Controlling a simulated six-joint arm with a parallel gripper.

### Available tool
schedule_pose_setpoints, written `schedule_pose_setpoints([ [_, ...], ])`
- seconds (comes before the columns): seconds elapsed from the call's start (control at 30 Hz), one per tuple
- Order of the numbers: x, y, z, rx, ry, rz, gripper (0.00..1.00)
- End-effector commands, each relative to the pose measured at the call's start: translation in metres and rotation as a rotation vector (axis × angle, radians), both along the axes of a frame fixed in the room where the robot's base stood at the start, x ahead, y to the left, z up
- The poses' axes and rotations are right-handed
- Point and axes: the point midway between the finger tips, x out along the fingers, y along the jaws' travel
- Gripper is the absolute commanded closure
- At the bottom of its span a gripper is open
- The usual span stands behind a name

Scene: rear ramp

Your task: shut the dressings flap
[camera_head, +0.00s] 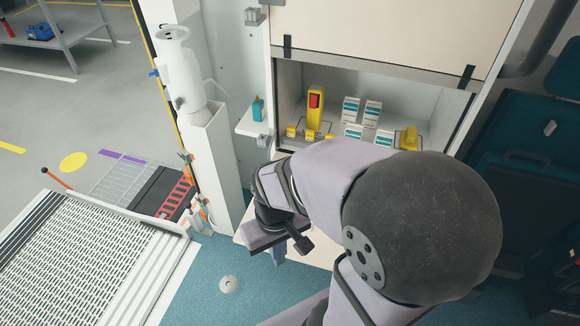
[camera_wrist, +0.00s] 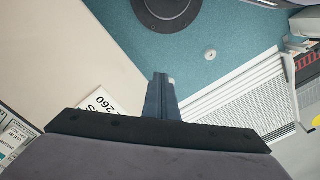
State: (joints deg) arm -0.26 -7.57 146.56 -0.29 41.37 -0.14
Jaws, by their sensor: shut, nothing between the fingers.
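The dressings compartment (camera_head: 290,90) stands open in the white cabinet, with dressing packs (camera_head: 352,108) inside. A cream panel, apparently the lowered dressings flap (camera_head: 318,252), juts out below the opening, mostly hidden by my arm. In the wrist view the cream panel (camera_wrist: 60,50) fills the upper left, and a printed label (camera_wrist: 98,103) lies partly behind my gripper. My gripper (camera_head: 279,258) is shut and empty, pointing down near the panel's left part. Its fingers also show in the wrist view (camera_wrist: 161,82), over the panel's edge. Whether they touch it I cannot tell.
A red-and-yellow device (camera_head: 315,102) and yellow items (camera_head: 409,138) sit in the compartment. A small shelf with a teal bottle (camera_head: 257,109) is at its left. A white post (camera_head: 215,165) and a slotted ramp (camera_head: 80,262) stand farther left. The teal floor (camera_head: 215,265) is open between.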

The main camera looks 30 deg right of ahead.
Motion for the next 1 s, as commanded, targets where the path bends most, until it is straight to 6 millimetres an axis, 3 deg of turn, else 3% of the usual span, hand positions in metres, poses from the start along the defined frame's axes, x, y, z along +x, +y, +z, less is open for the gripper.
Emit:
schedule_pose_setpoints([
  [0.27,-0.023,0.01,-0.041,-0.09,0.198,0.228,1.0],
  [0.53,-0.047,0.002,-0.098,-0.413,0.574,0.707,1.0],
  [0.77,-0.025,0.003,-0.128,-0.847,0.81,1.09,1.0],
  [0.87,-0.008,0.016,-0.14,-1.076,0.873,1.233,1.0],
  [1.0,0.013,0.049,-0.156,-1.408,0.904,1.393,1.0],
])
